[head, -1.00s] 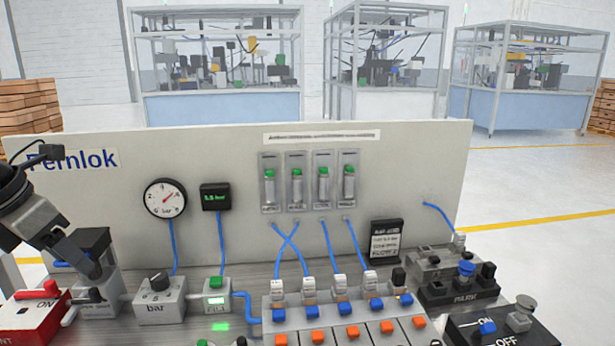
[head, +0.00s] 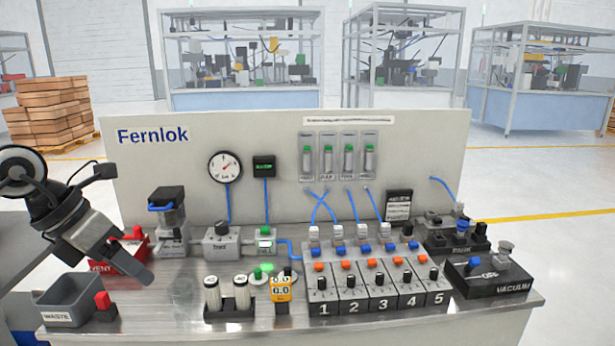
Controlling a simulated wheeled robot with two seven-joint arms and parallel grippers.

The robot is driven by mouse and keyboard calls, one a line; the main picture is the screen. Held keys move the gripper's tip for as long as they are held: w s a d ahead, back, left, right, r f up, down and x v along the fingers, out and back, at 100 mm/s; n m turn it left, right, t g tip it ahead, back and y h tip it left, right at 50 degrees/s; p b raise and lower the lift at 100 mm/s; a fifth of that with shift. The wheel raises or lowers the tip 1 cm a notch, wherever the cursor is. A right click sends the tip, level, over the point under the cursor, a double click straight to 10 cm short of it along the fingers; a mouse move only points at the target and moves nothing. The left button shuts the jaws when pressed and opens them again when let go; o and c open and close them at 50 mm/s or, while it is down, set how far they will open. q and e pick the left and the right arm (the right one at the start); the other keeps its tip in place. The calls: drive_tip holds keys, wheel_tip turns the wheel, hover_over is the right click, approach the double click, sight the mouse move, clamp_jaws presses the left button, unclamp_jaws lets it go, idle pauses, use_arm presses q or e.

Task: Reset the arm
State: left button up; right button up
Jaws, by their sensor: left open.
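My left gripper (head: 143,274) comes in from the left above the bench. It is open, and I see nothing between its fingers. It hangs in front of the red VENT box (head: 125,262), which it partly hides, and to the right of and above the grey WASTE bin (head: 71,305). It looks clear of the panel behind. My right gripper is not in view.
The Fernlok panel (head: 270,150) carries a gauge (head: 225,167). In front stand a valve block numbered 1 to 5 (head: 375,290), a black VACUUM box (head: 490,278), a rack with two white cylinders (head: 230,305) and a yellow meter (head: 281,289).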

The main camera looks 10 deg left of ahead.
use_arm(q)
drive_tip(key=d+f+n+t+h, duration=0.2)
drive_tip(key=d+f+n+h, duration=0.15)
drive_tip(key=d+h, duration=0.45)
drive_tip(key=d+f+n+t+h, duration=0.2)
drive_tip(key=d+f+n+h, duration=0.15)
drive_tip(key=d, duration=0.85)
wheel_tip(320, 180, down, 13)
drive_tip(key=s+a+n+t+y, duration=0.15)
drive_tip(key=n+t+y, duration=0.7)
drive_tip(key=n, duration=1.35)
drive_tip(key=s+d+f+n+g+y, duration=0.2)
drive_tip(key=s+f+n+g+y, duration=0.1)
drive_tip(key=s+f+n+g, duration=0.3)
drive_tip(key=s+f+n, duration=0.2)
drive_tip(key=s+f, duration=0.2)
drive_tip(key=f, duration=0.2)
drive_tip(key=shift+s+d+f+y, duration=0.2)
drive_tip(key=shift+s+d+y, duration=0.1)
drive_tip(key=shift+s+y, duration=0.1)
drive_tip(key=shift+w, duration=0.1)
